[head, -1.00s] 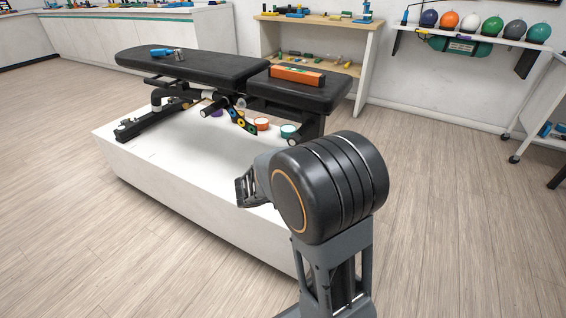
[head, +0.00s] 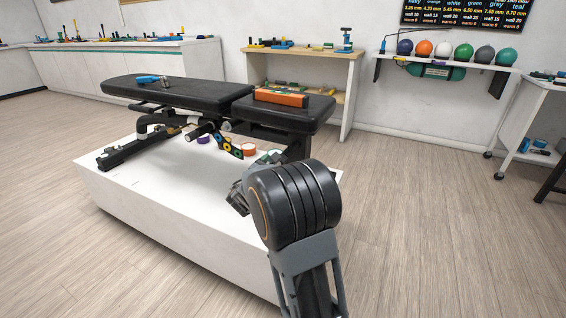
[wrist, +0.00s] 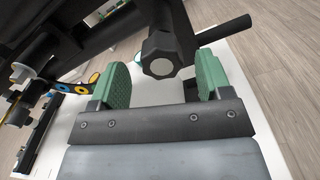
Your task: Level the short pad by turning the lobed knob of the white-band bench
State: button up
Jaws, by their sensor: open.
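The bench stands on a white plinth (head: 165,190). Its short pad (head: 318,112) is at the right of the long black pad (head: 190,98), and an orange block-like tool (head: 281,97) lies on it. A white band (head: 143,127) shows on the frame under the long pad. In the wrist view a dark knob with a lobed rim and pale centre (wrist: 161,56) sits between the green fingers of my open gripper (wrist: 164,74), with a gap on each side. In the head view my gripper (head: 238,198) is low in front of the short pad's end, partly behind my arm; the knob is hidden there.
A black bar (wrist: 225,30) sticks out beyond the right finger. Coloured rings on a bracket (head: 228,145) and small round pots (head: 249,149) are under the bench. A blue-handled tool (head: 148,78) lies on the long pad. The floor at the right is clear.

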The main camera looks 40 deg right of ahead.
jog(key=shift+b+x, duration=0.55)
jog(key=shift+x, duration=2.15)
